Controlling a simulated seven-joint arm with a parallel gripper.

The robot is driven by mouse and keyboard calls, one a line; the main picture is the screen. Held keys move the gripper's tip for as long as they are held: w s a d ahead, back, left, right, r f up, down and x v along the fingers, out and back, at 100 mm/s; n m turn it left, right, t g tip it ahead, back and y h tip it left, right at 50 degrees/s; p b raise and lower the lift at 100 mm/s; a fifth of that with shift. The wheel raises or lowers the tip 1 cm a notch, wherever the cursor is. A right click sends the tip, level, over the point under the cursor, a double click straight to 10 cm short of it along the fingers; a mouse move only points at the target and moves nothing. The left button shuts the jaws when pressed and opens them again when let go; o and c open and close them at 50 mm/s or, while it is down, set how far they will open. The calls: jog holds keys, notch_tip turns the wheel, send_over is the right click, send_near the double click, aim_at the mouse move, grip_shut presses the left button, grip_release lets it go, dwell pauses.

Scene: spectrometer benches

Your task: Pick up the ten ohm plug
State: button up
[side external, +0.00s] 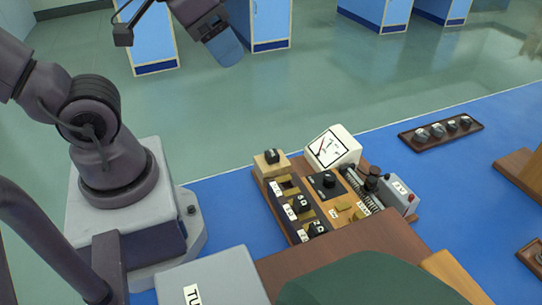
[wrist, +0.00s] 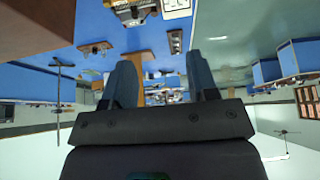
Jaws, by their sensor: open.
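Several black plugs show in the side external view. One plug (side external: 271,156) sits on a pale wooden block (side external: 266,169) at the far left corner of the apparatus. Others, a middle plug (side external: 301,203) and a near plug (side external: 317,228), stand in a dark plug box (side external: 293,210) with white number labels. The labels are too small to tell which plug is ten ohm. My gripper (side external: 222,45) is high above and behind the apparatus, well away from all plugs. In the wrist view its two fingers (wrist: 160,82) stand apart with nothing between them.
A white meter (side external: 333,147), a black dial (side external: 325,183) and a grey box (side external: 400,197) crowd the same wooden board. A dark tray (side external: 440,132) with several knobs lies at the right. A grey box (side external: 214,280) stands in front. Blue bench top (side external: 225,195) is clear left of the board.

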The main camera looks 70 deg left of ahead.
jog(key=shift+o, duration=0.8)
jog(key=shift+d, duration=0.1)
jog(key=m+y, duration=1.2)
jog(key=m, duration=1.1)
send_near(272, 153)
jog(key=x, duration=0.8)
jog(key=shift+w+f, duration=0.15)
jog(key=c, duration=1.1)
